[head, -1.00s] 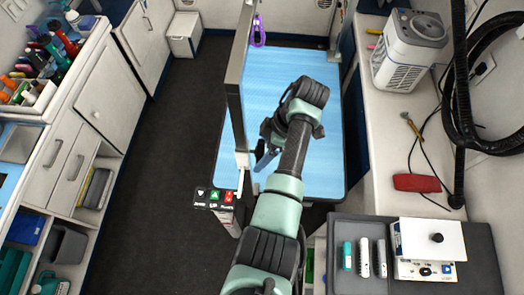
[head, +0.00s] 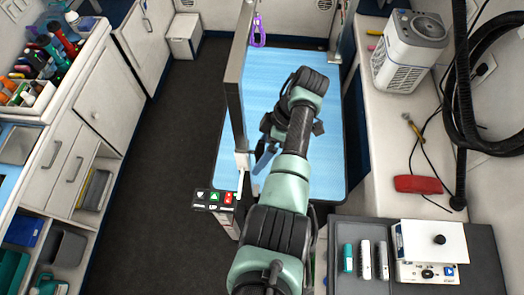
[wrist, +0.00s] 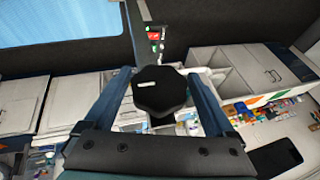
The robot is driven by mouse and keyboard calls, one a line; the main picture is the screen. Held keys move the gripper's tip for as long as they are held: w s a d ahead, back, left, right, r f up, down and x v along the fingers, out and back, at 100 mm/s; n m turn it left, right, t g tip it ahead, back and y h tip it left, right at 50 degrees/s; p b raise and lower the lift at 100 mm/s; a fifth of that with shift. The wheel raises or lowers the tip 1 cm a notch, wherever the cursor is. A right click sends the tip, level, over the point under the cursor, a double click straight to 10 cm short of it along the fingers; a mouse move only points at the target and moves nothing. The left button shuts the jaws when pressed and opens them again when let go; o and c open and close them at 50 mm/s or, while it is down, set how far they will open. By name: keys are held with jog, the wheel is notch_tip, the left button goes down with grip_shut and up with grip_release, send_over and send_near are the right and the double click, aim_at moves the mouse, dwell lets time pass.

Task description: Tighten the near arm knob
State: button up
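The black lobed knob (wrist: 160,92) has a small white mark and shows in the middle of the wrist view. My gripper (wrist: 158,73) is open, with one blue finger on each side of the knob and a narrow gap on both sides. In the head view my gripper (head: 264,158) is low beside the white clamp (head: 242,160) at the foot of the grey grooming arm post (head: 234,108). The knob cannot be made out in the head view. My arm hides part of the blue-topped grooming table (head: 331,140).
A button panel (head: 214,199) sits at the table's near left corner, close to my gripper. A purple loop (head: 259,35) hangs by the post. A grey tray (head: 345,229) with brushes lies at right. The dark floor (head: 165,180) at left is clear.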

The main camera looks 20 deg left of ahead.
jog(key=shift+o, duration=0.3)
jog(key=shift+w+d+r, duration=0.2)
jog(key=shift+w+r, duration=0.1)
jog(key=shift+r, duration=0.1)
jog(key=v, duration=1.2)
jog(key=shift+s, duration=0.15)
jog(key=shift+a, duration=0.15)
